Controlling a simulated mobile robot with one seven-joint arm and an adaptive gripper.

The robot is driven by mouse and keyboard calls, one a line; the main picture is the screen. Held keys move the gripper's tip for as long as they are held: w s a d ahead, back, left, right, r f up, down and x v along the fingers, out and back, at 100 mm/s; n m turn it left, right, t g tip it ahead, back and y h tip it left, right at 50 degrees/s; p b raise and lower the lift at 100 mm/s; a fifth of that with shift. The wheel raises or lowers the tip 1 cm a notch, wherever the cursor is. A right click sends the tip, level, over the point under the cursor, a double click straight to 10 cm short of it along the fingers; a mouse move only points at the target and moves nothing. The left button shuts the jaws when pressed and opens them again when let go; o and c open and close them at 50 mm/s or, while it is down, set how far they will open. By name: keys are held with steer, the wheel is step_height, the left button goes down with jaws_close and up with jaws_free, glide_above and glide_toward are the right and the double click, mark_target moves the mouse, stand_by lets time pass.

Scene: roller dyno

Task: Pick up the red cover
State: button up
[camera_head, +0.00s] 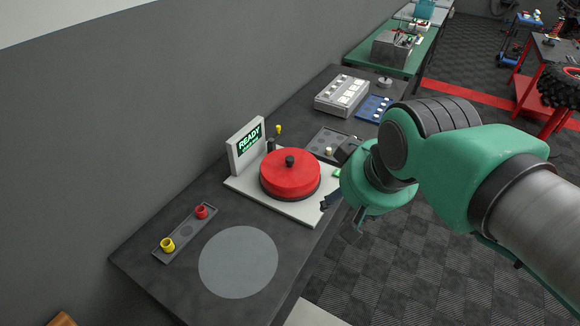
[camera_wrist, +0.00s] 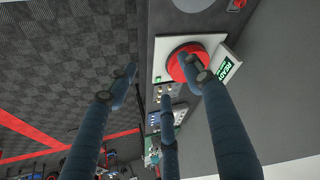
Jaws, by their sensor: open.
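The red cover (camera_head: 290,175) is a round red disc with a small black knob (camera_head: 290,160) on top. It sits on a pale square base plate (camera_head: 247,181) on the dark bench. In the wrist view the red cover (camera_wrist: 174,68) is partly hidden behind one finger. My gripper (camera_head: 342,214) is to the right of the cover in the head view, near the bench's front edge, and its fingers are mostly hidden by my wrist. In the wrist view my gripper (camera_wrist: 160,85) shows its fingers spread apart with nothing between them.
A READY sign (camera_head: 247,145) stands at the back of the plate. A tray with red and yellow cups (camera_head: 187,232) and a grey round mat (camera_head: 238,262) lie nearer. A panel (camera_head: 328,143), a grey box (camera_head: 342,94) and a blue tray (camera_head: 375,108) are beyond the plate.

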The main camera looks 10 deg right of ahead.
steer(key=w+r+g+p, duration=0.1)
steer(key=w+r+p, duration=0.1)
steer(key=w, duration=0.6)
steer(key=w+r+g+p, duration=0.1)
steer(key=w+r+p, duration=0.15)
steer(key=w, duration=0.45)
steer(key=n+g+p, duration=0.1)
steer(key=g+p, duration=0.2)
steer(key=p, duration=0.8)
glide_above(290, 158)
step_height(290, 158, down, 22)
steer(key=shift+f, duration=0.15)
steer(key=shift+f+p, duration=0.6)
steer(key=shift+f, duration=3.6)
